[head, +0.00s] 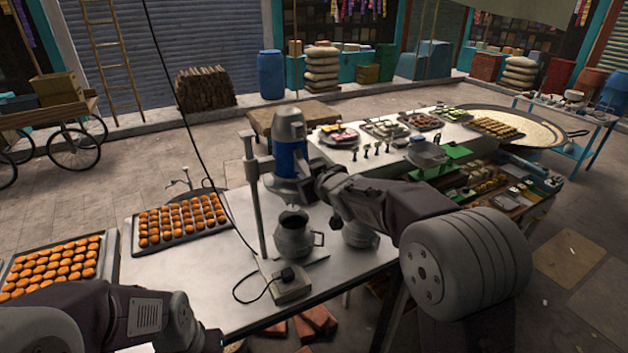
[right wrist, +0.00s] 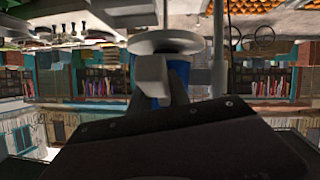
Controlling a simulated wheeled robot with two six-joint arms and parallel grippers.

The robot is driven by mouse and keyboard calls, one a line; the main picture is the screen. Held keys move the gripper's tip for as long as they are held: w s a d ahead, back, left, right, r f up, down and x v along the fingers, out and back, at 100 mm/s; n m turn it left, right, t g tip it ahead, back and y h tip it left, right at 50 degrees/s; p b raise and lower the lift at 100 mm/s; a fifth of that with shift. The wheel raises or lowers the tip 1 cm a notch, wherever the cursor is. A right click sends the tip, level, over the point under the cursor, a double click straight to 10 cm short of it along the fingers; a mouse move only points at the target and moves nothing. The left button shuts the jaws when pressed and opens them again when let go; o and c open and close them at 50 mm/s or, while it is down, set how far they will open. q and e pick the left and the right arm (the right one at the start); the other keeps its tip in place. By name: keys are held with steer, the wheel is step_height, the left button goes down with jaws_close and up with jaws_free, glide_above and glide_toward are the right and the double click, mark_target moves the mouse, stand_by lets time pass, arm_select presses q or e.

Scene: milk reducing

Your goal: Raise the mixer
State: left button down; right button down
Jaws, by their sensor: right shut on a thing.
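The mixer (head: 290,155) has a blue motor body with a silver top and sits on an upright metal stand (head: 253,200). A metal pot (head: 294,238) stands below it on the base plate. My right gripper (head: 315,182) is shut on the mixer at its right side. In the right wrist view, which looks upside down, the gripper's fingers (right wrist: 163,80) overlap the blue mixer body (right wrist: 181,72) and hide part of it. My left arm lies at the bottom left, with its fingers out of sight.
A switch box with a black cable (head: 290,284) lies at the front of the metal table (head: 210,265). Trays of orange sweets (head: 180,220) are to the left. Another metal vessel (head: 360,234) stands right of the pot, under my right arm. A food counter (head: 395,152) is behind.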

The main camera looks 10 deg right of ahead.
steer(key=shift+d, duration=0.1)
steer(key=c, duration=1.3)
jaws_free()
steer(key=shift+o, duration=0.3)
steer(key=shift+w+f, duration=0.1)
steer(key=shift+w, duration=0.05)
steer(key=v, duration=0.9)
steer(key=shift+p, duration=0.3)
